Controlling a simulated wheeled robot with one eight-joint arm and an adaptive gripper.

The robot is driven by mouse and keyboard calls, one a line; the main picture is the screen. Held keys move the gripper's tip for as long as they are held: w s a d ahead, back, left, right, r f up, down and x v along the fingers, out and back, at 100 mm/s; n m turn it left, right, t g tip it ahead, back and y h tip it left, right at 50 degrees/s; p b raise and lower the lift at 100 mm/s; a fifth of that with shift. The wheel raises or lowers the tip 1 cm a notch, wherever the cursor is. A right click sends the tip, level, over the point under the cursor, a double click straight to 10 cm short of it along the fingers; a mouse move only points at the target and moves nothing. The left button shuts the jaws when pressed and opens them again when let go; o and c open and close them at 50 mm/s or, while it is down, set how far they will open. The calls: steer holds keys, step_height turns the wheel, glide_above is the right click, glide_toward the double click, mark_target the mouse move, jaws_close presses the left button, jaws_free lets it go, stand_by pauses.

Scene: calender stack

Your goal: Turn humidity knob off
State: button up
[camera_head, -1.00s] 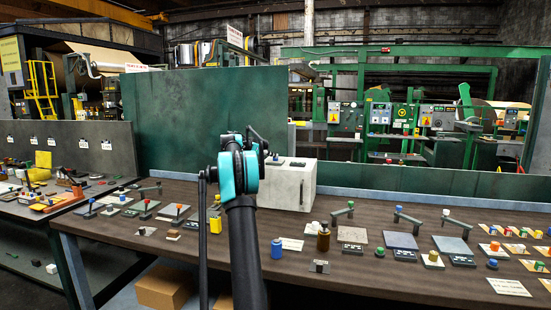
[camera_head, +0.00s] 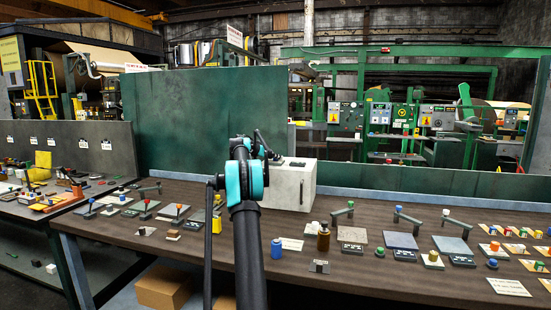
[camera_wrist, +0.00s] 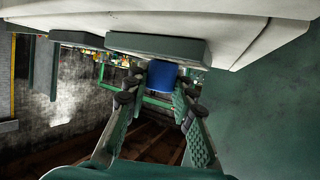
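A blue cylindrical knob (camera_wrist: 162,76) shows in the wrist view, between the tips of my gripper (camera_wrist: 158,92). One finger stands on each side of it, spread apart; I cannot tell whether the pads touch it. No label that names it as the humidity knob is readable. In the head view my gripper (camera_head: 268,150) is at the upper left of the white box (camera_head: 293,186), partly hidden behind my arm. A dark panel (camera_head: 298,163) is on the box's top; its details are too small to tell.
A green panel (camera_head: 180,115) stands behind the arm. Several levers and knobs sit to the right.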

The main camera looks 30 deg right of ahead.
jaws_close()
steer(key=n+t+y, duration=0.1)
steer(key=n+t, duration=0.2)
steer(key=t, duration=0.1)
steer(key=shift+s+n, duration=0.15)
steer(key=shift+n, duration=0.15)
steer(key=shift+n+t+y, duration=1.2)
steer(key=shift+n+t, duration=0.2)
steer(key=shift+n, duration=0.1)
steer(key=shift+n+t+y, duration=1.4)
steer(key=shift+n+y, duration=0.4)
steer(key=shift+n+t+y, duration=0.4)
steer(key=shift+n+y, duration=1)
steer(key=shift+y, duration=0.1)
steer(key=shift+n+y, duration=0.6)
steer(key=shift+y, duration=0.1)
